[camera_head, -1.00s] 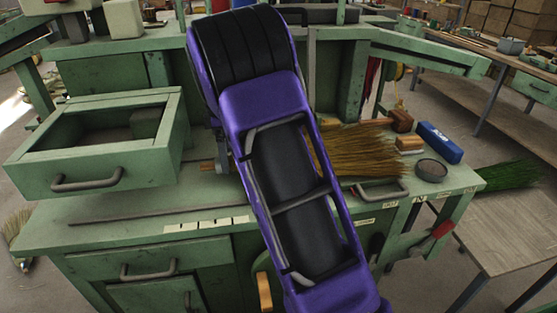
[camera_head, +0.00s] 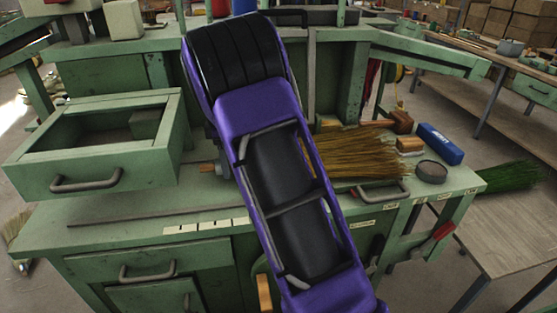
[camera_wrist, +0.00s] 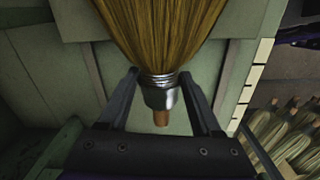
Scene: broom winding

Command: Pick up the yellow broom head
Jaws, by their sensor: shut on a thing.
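The yellow broom head (camera_head: 355,153) shows in the head view as a fan of straw bristles over the green bench, spreading to the right from behind my arm. In the wrist view its bristles (camera_wrist: 165,30) fan away from a silver metal collar with a short wooden stub below. My gripper (camera_wrist: 160,75) has one finger on each side of the collar and is shut on the broom head. I cannot tell whether the bristles touch the bench top.
The green workbench (camera_head: 120,215) has an open drawer (camera_head: 95,150) at left. A blue box (camera_head: 440,143), a round dark tin (camera_head: 431,172) and a wooden block (camera_head: 409,145) sit right of the bristles. A green broom (camera_head: 510,176) lies farther right. More brooms (camera_wrist: 290,140) show in the wrist view.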

